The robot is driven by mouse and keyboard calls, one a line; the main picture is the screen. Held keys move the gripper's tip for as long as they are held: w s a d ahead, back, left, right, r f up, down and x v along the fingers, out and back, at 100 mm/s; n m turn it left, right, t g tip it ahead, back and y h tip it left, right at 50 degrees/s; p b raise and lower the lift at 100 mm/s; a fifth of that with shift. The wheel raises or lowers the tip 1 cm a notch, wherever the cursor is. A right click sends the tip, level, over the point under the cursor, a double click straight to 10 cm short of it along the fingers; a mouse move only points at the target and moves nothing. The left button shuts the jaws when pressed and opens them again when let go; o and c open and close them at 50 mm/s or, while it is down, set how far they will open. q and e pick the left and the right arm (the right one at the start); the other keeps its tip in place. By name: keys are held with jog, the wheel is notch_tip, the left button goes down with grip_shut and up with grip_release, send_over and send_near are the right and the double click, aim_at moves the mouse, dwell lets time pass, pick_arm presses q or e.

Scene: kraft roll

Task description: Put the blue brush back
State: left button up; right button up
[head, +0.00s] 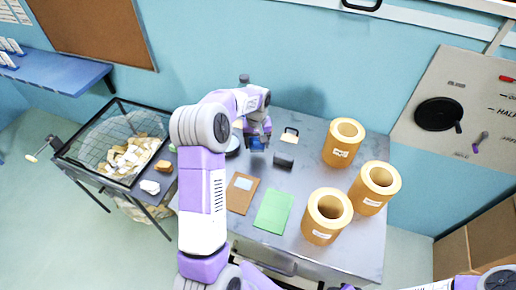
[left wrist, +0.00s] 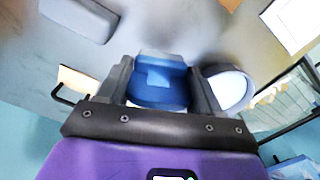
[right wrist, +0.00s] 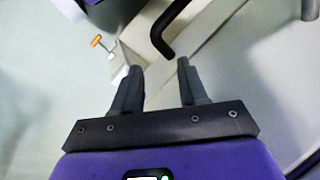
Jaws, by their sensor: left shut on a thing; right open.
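The blue brush (left wrist: 158,88) is between the fingers of my left gripper (left wrist: 160,70), which is shut on it. In the head view my left gripper (head: 257,136) is over the back of the grey table (head: 306,127), and a bit of the blue brush (head: 256,144) shows below it. I cannot tell whether the brush touches the table. A round white-topped dish (left wrist: 230,90) is right beside it in the left wrist view. My right gripper (right wrist: 157,78) is open and empty, above the floor.
Three kraft rolls (head: 342,143) stand on the table's right side. A brown notebook (head: 242,193) and a green sheet (head: 273,211) lie in front. A dark block (head: 284,161) and a small clipboard (head: 290,136) are right of the gripper. A mesh bin (head: 113,150) stands left.

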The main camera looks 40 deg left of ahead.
aim_at(257, 145)
pick_arm(q)
jog(key=shift+f, duration=1.95)
jog(key=shift+f, duration=0.1)
jog(key=o, duration=0.9)
jog(key=shift+o, duration=0.2)
notch_tip(257, 145, up, 12)
jog(key=shift+r, duration=0.15)
